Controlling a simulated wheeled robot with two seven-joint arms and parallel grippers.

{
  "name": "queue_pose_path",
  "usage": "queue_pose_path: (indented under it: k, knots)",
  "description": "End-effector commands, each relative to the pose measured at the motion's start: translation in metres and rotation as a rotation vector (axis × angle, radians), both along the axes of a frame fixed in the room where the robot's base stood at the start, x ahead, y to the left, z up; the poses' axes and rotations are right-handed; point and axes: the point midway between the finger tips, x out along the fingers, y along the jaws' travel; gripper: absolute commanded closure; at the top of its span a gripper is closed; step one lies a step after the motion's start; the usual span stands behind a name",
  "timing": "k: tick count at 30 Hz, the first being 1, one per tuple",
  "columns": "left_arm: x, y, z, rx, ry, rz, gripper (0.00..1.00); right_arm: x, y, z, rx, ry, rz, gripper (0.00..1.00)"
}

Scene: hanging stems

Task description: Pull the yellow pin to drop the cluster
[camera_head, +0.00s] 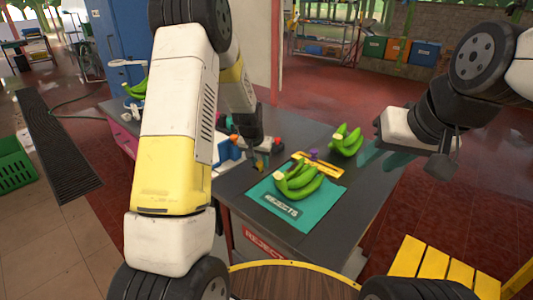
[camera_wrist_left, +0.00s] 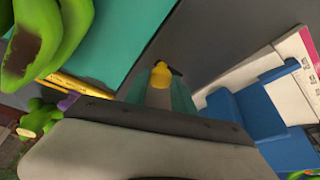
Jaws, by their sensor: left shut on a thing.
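My left gripper (camera_head: 259,160) is above the dark table, left of the teal mat. In the left wrist view its teal fingers (camera_wrist_left: 160,98) are shut on a small yellow piece (camera_wrist_left: 161,75) with a dark part sticking out. I cannot tell for sure that this piece is the yellow pin. A green banana cluster (camera_head: 298,181) lies on the mat, and part of it shows in the left wrist view (camera_wrist_left: 38,38). No hanging cluster is in view. My right gripper (camera_head: 378,158) has teal fingers apart, with nothing visible between them, right of the table.
The teal mat (camera_head: 305,215) lies on the dark table (camera_head: 240,183). A yellow tool (camera_head: 324,168) with a purple part lies behind the cluster. Another banana cluster (camera_head: 347,140) is at the back right. Blue and white items (camera_head: 228,150) stand left of my left gripper.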

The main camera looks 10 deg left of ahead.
Motion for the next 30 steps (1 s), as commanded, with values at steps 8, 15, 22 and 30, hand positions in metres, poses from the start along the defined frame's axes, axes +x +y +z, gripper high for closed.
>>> queue_pose_path:
  k: [8, 15, 22, 30]
  knots:
    - [0.0, 0.0, 0.0, 0.0, 0.001, 0.0, 1.0, 0.0, 0.0, 0.0, 0.0, 0.0, 0.0, 0.64]
    - [0.003, 0.004, 0.0, 0.001, 0.0, 0.001, 1.0, 0.0, 0.0, 0.0, 0.0, 0.0, 0.0, 0.64]
    - [0.018, 0.029, 0.0, 0.0, 0.0, 0.002, 1.0, 0.0, 0.0, 0.0, 0.0, 0.0, 0.0, 0.64]
    - [0.02, 0.031, 0.0, 0.002, -0.003, 0.002, 1.0, 0.0, 0.0, 0.0, 0.0, 0.0, 0.0, 0.64]
